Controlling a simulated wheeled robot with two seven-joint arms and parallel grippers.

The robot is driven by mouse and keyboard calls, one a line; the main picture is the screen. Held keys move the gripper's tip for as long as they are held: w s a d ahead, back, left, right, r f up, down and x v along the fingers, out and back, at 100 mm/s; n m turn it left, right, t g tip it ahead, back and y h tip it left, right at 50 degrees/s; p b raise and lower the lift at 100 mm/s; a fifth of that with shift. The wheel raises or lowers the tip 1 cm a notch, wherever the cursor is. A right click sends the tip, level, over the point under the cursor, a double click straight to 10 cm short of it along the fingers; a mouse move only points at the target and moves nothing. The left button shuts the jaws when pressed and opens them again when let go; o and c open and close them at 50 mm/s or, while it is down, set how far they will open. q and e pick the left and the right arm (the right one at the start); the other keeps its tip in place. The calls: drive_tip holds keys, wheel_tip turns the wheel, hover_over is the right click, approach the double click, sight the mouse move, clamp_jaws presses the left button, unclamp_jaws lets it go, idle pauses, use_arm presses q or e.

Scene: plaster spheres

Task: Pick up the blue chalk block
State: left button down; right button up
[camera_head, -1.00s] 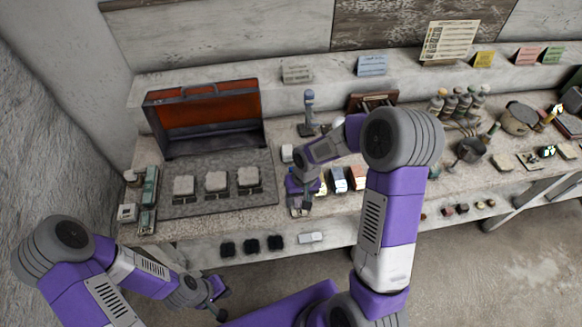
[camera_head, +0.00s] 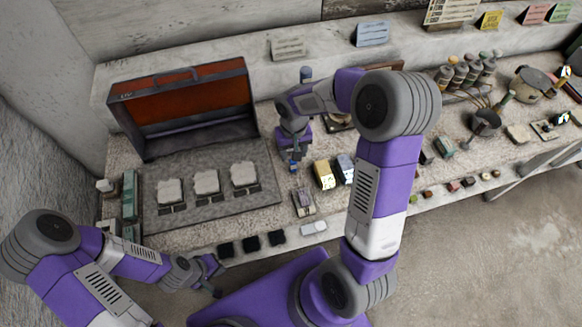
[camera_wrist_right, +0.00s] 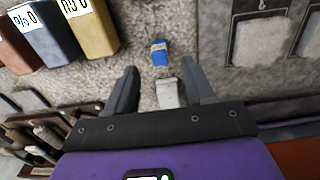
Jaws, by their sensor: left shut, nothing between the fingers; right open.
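The blue chalk block (camera_wrist_right: 159,52) lies on the speckled bench top in the right wrist view, with a pale band across it. It is just beyond the fingertips of my right gripper (camera_wrist_right: 160,80), which is open and empty. A pale grey block (camera_wrist_right: 168,93) shows between the spread fingers; I cannot tell its height relative to them. In the head view, my right gripper (camera_head: 293,165) points down over the bench, right of the open case. My left gripper (camera_head: 213,275) is shut and empty, in front of the bench at lower left.
Labelled blocks in yellow (camera_wrist_right: 92,25), blue (camera_wrist_right: 48,38) and brown stand beside the blue block. A grey board (camera_head: 240,205) with pale slabs lies left of my right gripper, before the open red-lined case (camera_head: 190,100). A small grey item (camera_head: 303,200) sits near the bench's front edge.

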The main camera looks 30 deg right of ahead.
sight(293, 164)
drive_tip(key=f, duration=0.2)
drive_tip(key=f+b, duration=0.1)
drive_tip(key=f, duration=0.5)
drive_tip(key=shift+w+d+f, duration=0.15)
drive_tip(key=shift+w+f, duration=0.05)
drive_tip(key=shift+w, duration=0.1)
drive_tip(key=shift+c, duration=0.3)
clamp_jaws()
